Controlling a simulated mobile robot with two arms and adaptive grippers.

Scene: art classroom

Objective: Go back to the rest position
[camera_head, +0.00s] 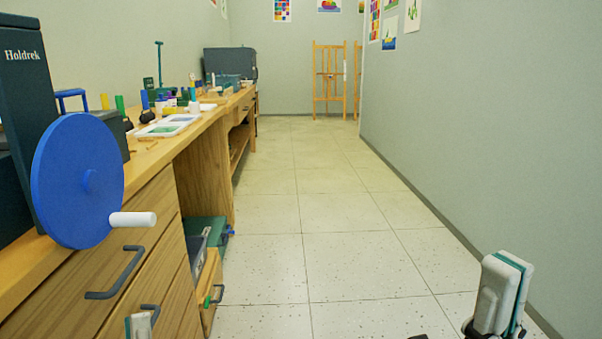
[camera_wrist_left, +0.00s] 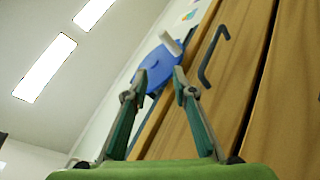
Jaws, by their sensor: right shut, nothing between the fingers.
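My left gripper (camera_head: 139,326) shows only its tip at the bottom of the head view, in front of the wooden drawers. In the left wrist view its two fingers (camera_wrist_left: 160,84) stand apart with nothing between them, so it is open. My right gripper (camera_head: 503,292) stands upright at the lower right of the head view, over the floor near the right wall. Its fingers are together and it holds nothing. Both grippers are apart from the objects on the bench.
A wooden bench (camera_head: 45,262) runs along the left side. A dark Holdrek machine (camera_head: 24,110) with a blue wheel (camera_head: 75,185) and white handle (camera_head: 133,219) stands on it. A drawer handle (camera_head: 117,275) sticks out. The tiled floor (camera_head: 330,215) is clear towards the easel (camera_head: 329,80).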

